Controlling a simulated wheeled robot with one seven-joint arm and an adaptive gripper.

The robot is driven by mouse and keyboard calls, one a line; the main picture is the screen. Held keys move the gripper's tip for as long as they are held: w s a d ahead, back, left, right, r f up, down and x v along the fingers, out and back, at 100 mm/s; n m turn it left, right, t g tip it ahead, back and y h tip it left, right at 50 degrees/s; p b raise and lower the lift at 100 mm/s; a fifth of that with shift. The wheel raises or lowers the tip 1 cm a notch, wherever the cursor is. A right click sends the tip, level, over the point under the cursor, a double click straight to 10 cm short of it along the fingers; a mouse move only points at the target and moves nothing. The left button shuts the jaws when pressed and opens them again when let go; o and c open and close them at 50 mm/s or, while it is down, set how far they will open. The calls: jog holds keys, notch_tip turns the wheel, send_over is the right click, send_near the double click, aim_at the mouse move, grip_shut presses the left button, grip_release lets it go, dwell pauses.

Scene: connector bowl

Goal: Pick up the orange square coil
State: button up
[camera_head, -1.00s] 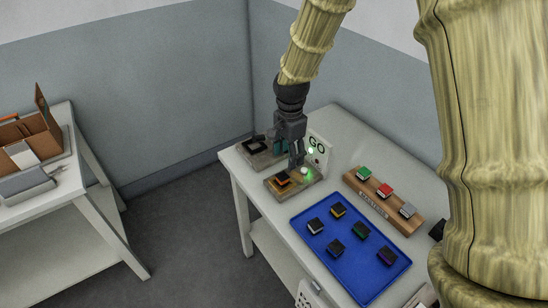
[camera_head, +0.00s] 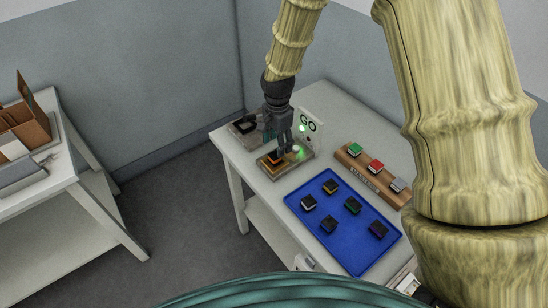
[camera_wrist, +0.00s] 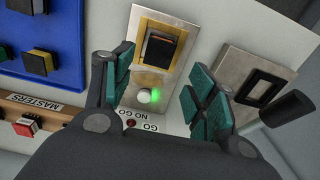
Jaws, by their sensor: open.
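The orange square coil (camera_head: 275,159), dark on top with orange at its edges, sits in a metal fixture (camera_head: 263,168) at the table's far left part. In the wrist view the coil (camera_wrist: 161,46) lies in a yellow-edged seat on the metal plate (camera_wrist: 138,22), ahead of my fingers. My gripper (camera_head: 284,152) is above and close to the coil, pointing down. In the wrist view my gripper (camera_wrist: 162,76) is open and empty, with its teal-padded fingers spread to either side of the plate. The head view hides part of the coil behind the fingers.
A second fixture (camera_wrist: 240,65) with a black slot is alongside. A blue tray (camera_head: 355,262) holds several coils; a wooden MASTERS rack (camera_head: 350,173) stands behind it.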

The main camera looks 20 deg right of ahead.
aim_at(275, 159)
jog(key=shift+s+d+f, duration=0.1)
jog(key=shift+s+f, duration=0.15)
jog(key=f+p, duration=0.1)
jog(key=f, duration=0.2)
jog(key=shift+w+d+p, duration=0.1)
jog(key=shift+w+p, duration=0.1)
jog(key=shift+p, duration=0.15)
jog(key=shift+s+f, duration=0.2)
jog(key=shift+f, duration=0.35)
jog(key=shift+w+f, duration=0.1)
jog(key=shift+f, duration=0.05)
jog(key=c, duration=1.2)
jog(key=shift+r, duration=0.2)
